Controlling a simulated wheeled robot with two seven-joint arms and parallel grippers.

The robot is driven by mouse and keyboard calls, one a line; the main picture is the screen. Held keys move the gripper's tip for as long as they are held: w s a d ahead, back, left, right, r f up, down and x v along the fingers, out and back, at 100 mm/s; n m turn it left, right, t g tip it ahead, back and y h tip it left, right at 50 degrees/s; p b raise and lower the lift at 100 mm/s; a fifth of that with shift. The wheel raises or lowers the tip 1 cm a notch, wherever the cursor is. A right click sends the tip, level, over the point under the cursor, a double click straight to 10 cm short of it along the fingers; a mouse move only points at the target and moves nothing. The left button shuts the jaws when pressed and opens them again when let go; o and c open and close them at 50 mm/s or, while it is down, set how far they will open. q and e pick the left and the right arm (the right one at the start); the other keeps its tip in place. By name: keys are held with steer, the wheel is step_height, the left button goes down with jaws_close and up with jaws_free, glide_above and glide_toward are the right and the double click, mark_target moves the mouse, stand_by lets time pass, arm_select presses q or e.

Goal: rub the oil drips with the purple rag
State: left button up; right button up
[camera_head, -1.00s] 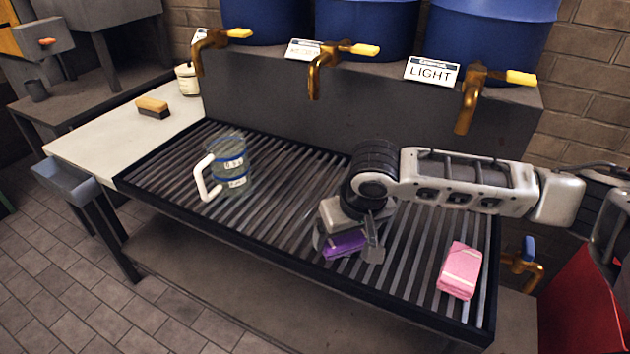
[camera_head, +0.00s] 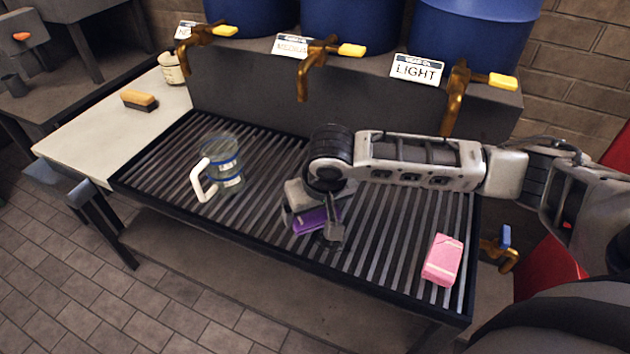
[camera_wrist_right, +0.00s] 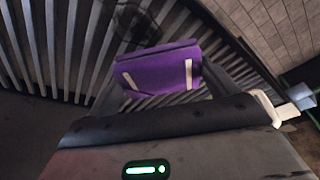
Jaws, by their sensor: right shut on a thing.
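The purple rag (camera_head: 309,220) is folded, with pale stripes visible in the wrist view (camera_wrist_right: 160,70). My right gripper (camera_head: 314,229) is shut on it, with a finger on either side, over the middle of the slatted drip tray (camera_head: 385,270). I cannot tell whether the rag touches the slats. In the wrist view a dark mark (camera_wrist_right: 137,20) shows on the slats just beyond the rag; it may be an oil drip, but it is unclear. In the head view no drip is clear, and my arm covers part of the tray. My left gripper is out of view.
A clear jug (camera_head: 224,165) with a white handle stands on the tray's left. A pink cloth (camera_head: 442,260) lies on its right. Brass taps (camera_head: 303,80) hang over the back edge. A brush (camera_head: 139,100) and a jar (camera_head: 171,68) sit on the pale side top.

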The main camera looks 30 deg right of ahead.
steer(key=shift+r+p, duration=1.75)
